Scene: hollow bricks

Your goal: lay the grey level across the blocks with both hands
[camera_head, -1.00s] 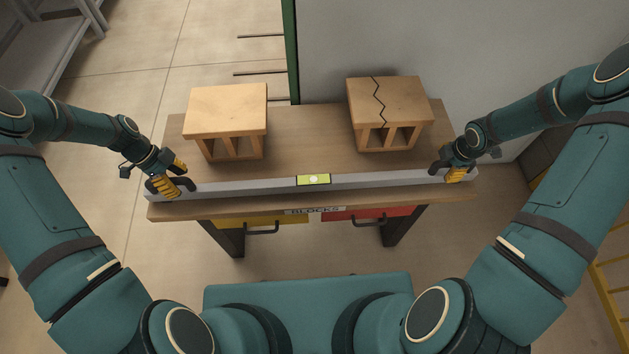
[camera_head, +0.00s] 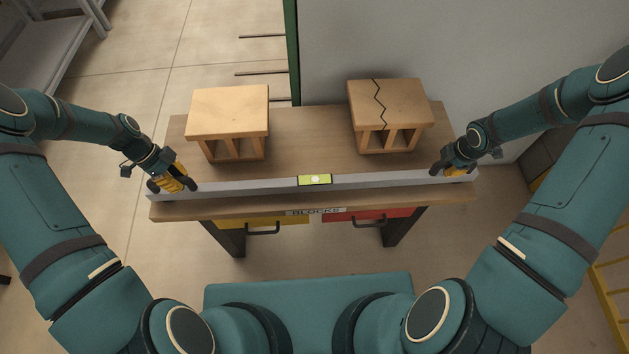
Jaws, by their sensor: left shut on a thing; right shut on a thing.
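The grey level (camera_head: 262,186) is a long bar with a yellow-green vial at its middle. It runs along the front edge of the table, in front of both blocks. My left gripper (camera_head: 177,186) is shut on the level near its left end. My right gripper (camera_head: 449,170) is shut on it near its right end. The left hollow block (camera_head: 228,112) is light tan and stands upright on the table. The right hollow block (camera_head: 400,100) is browner, with a dark jagged crack down its top and front. Whether the level touches the tabletop, I cannot tell.
The wooden table (camera_head: 305,140) has bare top between the blocks. Its front has a "BLOCKS" label, a yellow drawer (camera_head: 285,222) and a red drawer (camera_head: 345,217). A grey wall and a green post (camera_head: 291,50) stand behind; a grey shelf (camera_head: 45,40) is at far left.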

